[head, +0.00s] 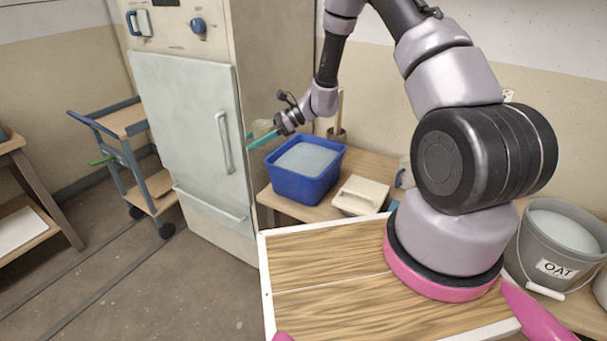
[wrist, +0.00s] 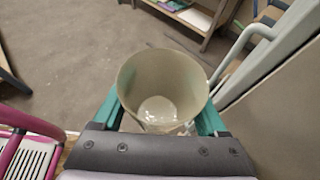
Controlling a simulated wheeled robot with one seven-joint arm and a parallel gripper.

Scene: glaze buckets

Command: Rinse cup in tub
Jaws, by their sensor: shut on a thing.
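The cup (wrist: 160,85) is pale grey-green and fills the middle of the wrist view, its open mouth toward the camera, with a shiny pale patch at its bottom. My gripper (wrist: 162,120) is shut on it, a teal finger on each side. In the head view my gripper (head: 263,137) is above and left of the blue tub, near the cabinet's right edge. The cup (head: 262,127) shows there only as a small pale shape, partly hidden by the gripper. The blue tub (head: 300,188) stands on the wooden bench, filled with pale liquid.
A tall cabinet (head: 185,110) with a long handle stands close left of the gripper. A cream box (head: 360,196) sits right of the tub. A grey bucket marked OAT (head: 560,245) is at the far right. A blue trolley (head: 130,150) stands left. Floor at front left is clear.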

